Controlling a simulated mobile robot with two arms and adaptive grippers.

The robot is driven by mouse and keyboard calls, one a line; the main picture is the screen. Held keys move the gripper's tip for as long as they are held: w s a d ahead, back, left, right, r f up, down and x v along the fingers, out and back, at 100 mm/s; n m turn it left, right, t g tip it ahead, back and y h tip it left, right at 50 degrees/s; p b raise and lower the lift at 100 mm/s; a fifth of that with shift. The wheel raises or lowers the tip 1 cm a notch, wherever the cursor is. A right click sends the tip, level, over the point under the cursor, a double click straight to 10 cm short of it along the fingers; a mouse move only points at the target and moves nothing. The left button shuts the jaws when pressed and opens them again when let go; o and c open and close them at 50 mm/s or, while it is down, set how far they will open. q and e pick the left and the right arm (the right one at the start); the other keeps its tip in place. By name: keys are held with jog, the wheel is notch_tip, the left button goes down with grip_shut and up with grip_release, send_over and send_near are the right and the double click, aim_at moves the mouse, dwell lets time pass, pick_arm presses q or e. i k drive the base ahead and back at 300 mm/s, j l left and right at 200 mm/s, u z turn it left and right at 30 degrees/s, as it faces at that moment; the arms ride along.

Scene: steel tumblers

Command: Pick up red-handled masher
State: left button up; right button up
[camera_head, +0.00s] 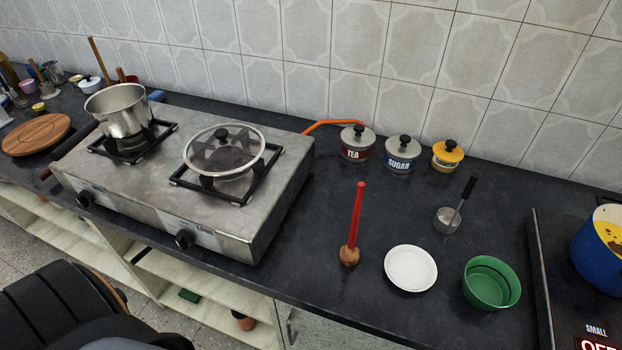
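Neither of my grippers shows in the head view.
The steel gas stove (225,210) carries a pot (118,108) and a lidded pan (224,152). Tea (356,145), sugar (401,156) and yellow (447,157) jars stand behind. A green bowl (490,283) and metal ladle (447,221) are to the right. Counter around the masher is clear.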

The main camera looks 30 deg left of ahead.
aim_at(349, 254)
jog(key=u, duration=0.55)
jog(key=z, duration=1.5)
jog(key=u, duration=1.5)
